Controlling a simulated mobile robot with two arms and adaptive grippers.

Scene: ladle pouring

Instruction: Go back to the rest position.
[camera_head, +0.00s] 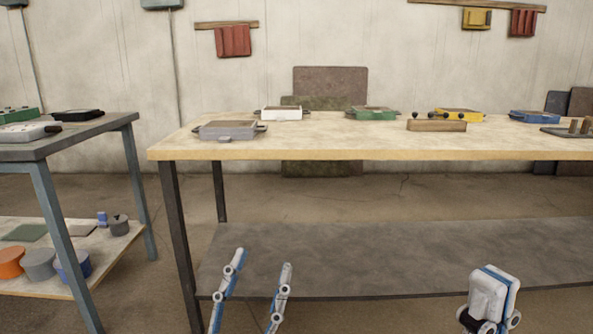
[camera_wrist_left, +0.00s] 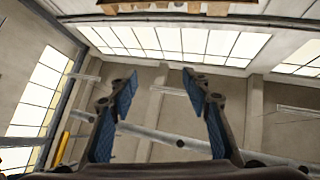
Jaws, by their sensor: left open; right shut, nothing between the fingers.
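My left gripper (camera_head: 258,268) is low in the head view, in front of the wooden-topped table (camera_head: 330,152) and below its top. Its two fingers stand apart with nothing between them. In the left wrist view the same open gripper (camera_wrist_left: 158,80) points up toward windows, its blue-padded fingers empty. My right gripper (camera_head: 494,292) is at the bottom right of the head view, also below the table top. Its fingers are together and hold nothing that I can see. Both grippers are apart from the table's objects.
On the table stand a grey tray (camera_head: 228,131), a white tray (camera_head: 281,114), a green tray (camera_head: 372,114), a yellow tray (camera_head: 460,115), a blue tray (camera_head: 533,117) and a wooden block (camera_head: 436,126). A lower shelf (camera_head: 400,255) lies behind my grippers. Another table (camera_head: 75,140) stands left.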

